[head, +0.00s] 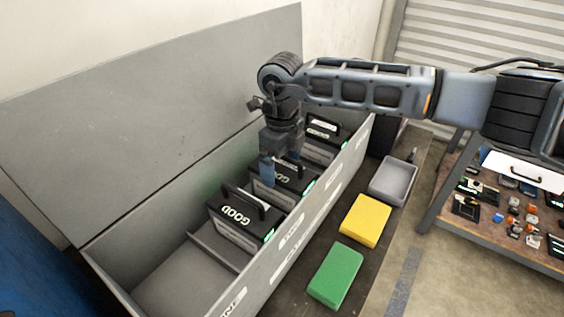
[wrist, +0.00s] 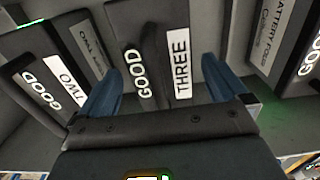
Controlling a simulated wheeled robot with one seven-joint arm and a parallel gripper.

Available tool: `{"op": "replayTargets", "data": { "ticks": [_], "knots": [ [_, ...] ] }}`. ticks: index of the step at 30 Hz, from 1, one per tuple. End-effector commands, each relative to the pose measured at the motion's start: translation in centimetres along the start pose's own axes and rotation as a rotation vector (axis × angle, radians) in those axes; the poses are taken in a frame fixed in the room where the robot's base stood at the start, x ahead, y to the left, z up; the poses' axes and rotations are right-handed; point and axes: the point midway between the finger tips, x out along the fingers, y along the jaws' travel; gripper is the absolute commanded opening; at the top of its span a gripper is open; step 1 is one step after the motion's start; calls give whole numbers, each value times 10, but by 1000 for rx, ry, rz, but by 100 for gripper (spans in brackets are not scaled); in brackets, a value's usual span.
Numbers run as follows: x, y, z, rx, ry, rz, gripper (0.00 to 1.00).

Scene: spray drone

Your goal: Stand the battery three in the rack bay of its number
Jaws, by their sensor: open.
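Battery three (wrist: 172,50) is black, with a handle and white GOOD and THREE labels. It lies between my open fingers in the wrist view. In the head view it appears to be the middle battery (head: 292,181) in the grey rack (head: 262,284), partly hidden by my gripper (head: 280,167). My gripper points down over it; the fingers are spread to either side of its handle and hold nothing. Battery two (wrist: 50,75) is beside it at left in the wrist view; in the head view a battery marked GOOD (head: 238,213) stands nearer.
A further battery (head: 325,130) stands beyond my gripper. The near rack bay (head: 180,285) is empty. The raised lid (head: 150,110) stands behind the rack. A cluttered workbench (head: 480,235) is at right.

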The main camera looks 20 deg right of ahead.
Motion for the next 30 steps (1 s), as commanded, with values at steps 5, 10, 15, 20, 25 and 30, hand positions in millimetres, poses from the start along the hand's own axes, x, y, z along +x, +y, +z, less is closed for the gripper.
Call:
{"op": "replayTargets", "data": {
  "ticks": [5, 10, 15, 20, 25, 30],
  "knots": [
    [-3, 0, 0, 0, 0, 0, 100],
    [-21, -1, 0, -1, -2, -3, 100],
    [-55, -1, 1, -2, -3, -4, 100],
    [-87, -1, 1, 0, -3, -3, 100],
    [-111, -1, 0, 0, -1, -2, 100],
    [-122, 0, 0, 0, -1, 0, 100]
  ]
}}
